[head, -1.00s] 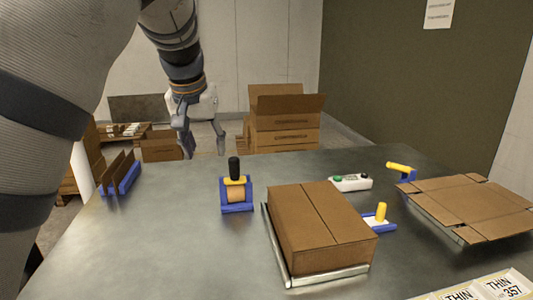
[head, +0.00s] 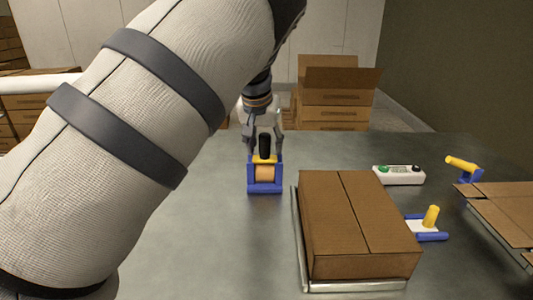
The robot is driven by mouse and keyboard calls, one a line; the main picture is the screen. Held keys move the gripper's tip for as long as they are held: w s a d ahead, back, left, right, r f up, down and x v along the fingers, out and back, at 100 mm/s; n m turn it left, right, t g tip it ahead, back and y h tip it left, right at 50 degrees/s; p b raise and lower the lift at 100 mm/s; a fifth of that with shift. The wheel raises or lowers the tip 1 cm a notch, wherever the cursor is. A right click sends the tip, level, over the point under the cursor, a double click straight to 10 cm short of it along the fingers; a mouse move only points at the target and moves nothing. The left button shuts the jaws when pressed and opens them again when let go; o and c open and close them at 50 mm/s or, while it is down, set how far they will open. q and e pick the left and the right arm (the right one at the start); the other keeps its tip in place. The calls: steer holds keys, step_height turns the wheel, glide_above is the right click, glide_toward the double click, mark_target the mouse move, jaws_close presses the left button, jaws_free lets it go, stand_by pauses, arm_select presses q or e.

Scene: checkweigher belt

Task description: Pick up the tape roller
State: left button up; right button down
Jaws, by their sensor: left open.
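The tape roller (head: 264,174) stands upright on the grey table, left of the closed carton. It has a blue frame, a tan tape roll, a yellow part on top and a black upright handle. My left gripper (head: 264,150) is open, pointing down, with one finger on each side of the black handle. I cannot tell whether the fingers touch it or are level with it in depth. The right gripper is not in view.
A closed carton (head: 350,222) sits on a metal-edged plate. Right of it are a white button box (head: 398,175), a blue tool with a yellow handle (head: 430,219), another yellow-handled tool (head: 463,168) and flat cardboard (head: 507,212). My left arm hides the table's left side.

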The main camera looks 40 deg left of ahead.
arm_select(q)
steer(key=shift+r, duration=0.15)
jaws_close()
